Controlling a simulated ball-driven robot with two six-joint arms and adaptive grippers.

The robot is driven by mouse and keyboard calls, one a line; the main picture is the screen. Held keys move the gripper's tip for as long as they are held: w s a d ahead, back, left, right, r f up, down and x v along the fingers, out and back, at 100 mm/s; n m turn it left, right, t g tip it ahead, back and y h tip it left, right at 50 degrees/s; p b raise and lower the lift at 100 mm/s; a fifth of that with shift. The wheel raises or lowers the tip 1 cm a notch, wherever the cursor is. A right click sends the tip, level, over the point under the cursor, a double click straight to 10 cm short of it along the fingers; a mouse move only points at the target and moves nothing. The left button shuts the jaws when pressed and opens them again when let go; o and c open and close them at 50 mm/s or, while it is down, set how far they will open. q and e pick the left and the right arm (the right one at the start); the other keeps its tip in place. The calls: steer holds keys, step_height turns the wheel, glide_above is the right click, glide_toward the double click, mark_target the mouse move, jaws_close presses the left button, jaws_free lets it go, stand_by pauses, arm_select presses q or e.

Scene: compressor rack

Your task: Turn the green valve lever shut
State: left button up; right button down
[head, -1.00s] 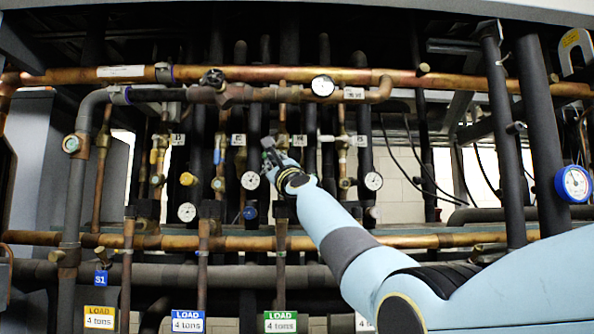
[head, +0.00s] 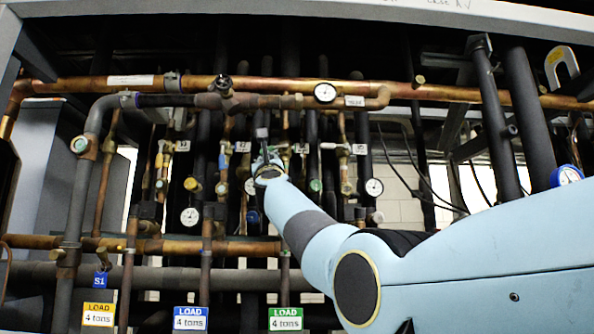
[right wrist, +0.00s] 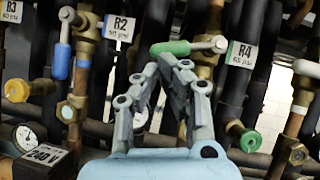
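The green valve lever (right wrist: 185,47) shows in the right wrist view, lying roughly level on a brass valve between the R2 and R4 tags. Its grip end points left and its pivot nut is at the right. My right gripper (right wrist: 160,66) is just below the lever's left end, with its fingertips drawn together and nothing visible between them. I cannot tell whether the tips touch the lever. In the head view my right gripper (head: 262,138) is up against the pipe rack, small and dark. My left gripper is not in view.
A blue lever (right wrist: 61,60) hangs upright at the left, and a white lever (right wrist: 306,68) is at the right edge. A gauge (right wrist: 30,137), a 240 V box (right wrist: 46,158) and a green cap (right wrist: 250,141) are close by. A copper pipe (head: 450,92) crosses above.

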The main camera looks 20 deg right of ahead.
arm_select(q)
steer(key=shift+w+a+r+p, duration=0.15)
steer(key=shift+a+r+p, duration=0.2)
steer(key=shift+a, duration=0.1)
arm_select(e)
steer(key=shift+w+a+r, duration=0.15)
steer(key=shift+a+r, duration=0.35)
steer(key=shift+r, duration=0.05)
